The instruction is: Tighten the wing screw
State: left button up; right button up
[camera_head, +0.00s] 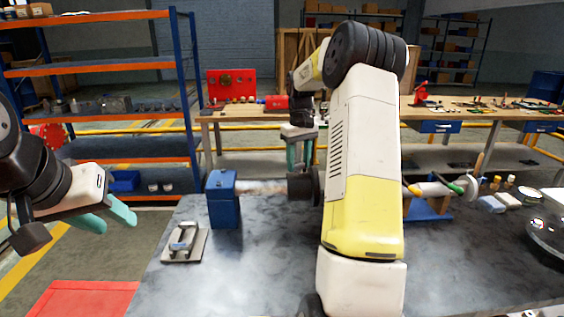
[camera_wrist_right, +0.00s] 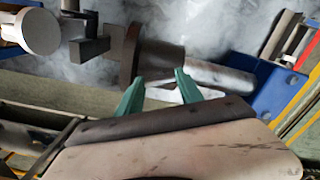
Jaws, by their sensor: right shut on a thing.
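A blue block (camera_head: 223,200) stands on the grey worktable (camera_head: 235,275) and also shows in the wrist view (camera_wrist_right: 270,88). A pale rod (camera_head: 262,187) joins it to a dark flanged cylinder (camera_head: 302,186), seen in the wrist view (camera_wrist_right: 160,62) too. My right gripper (camera_head: 300,163) points down just above the cylinder. In the wrist view its teal fingers (camera_wrist_right: 162,84) are on either side of a small pale piece (camera_wrist_right: 163,95), likely the wing screw, mostly hidden. My left gripper (camera_head: 117,222) is empty, fingers apart, left of the table.
A small metal fixture on a plate (camera_head: 184,246) lies at the table's left front. A tool with orange and green parts (camera_head: 440,189) rests on a blue stand right of my right arm. A silver round part (camera_head: 548,236) lies far right.

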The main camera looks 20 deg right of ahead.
aim_at(299, 164)
jog(key=shift+m, duration=2.1)
jog(key=o, duration=1.4)
jog(key=shift+r, duration=3.9)
